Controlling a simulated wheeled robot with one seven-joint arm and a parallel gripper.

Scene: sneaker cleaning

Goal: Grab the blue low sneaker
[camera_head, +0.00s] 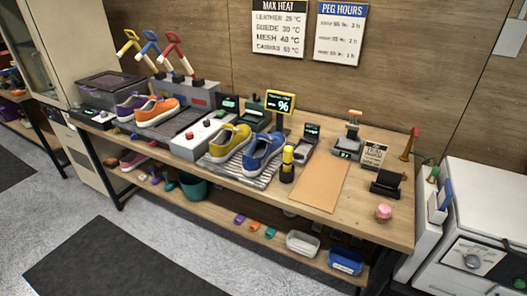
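The blue low sneaker (263,151) stands on a ribbed grey mat (228,168) near the middle of the bench. It has a pale sole, and its toe points toward the bench's front edge. A yellow sneaker (230,140) stands on the same mat just to its left. A black and yellow bottle-like item (287,166) stands close to its right, near the toe side. My gripper is not in view.
Orange (157,110) and purple sneakers stand on a dark mat at the left of the wooden bench (375,217). A yellow-framed display (280,102) rises behind the blue sneaker. A bare tan board (319,186) lies to the right.

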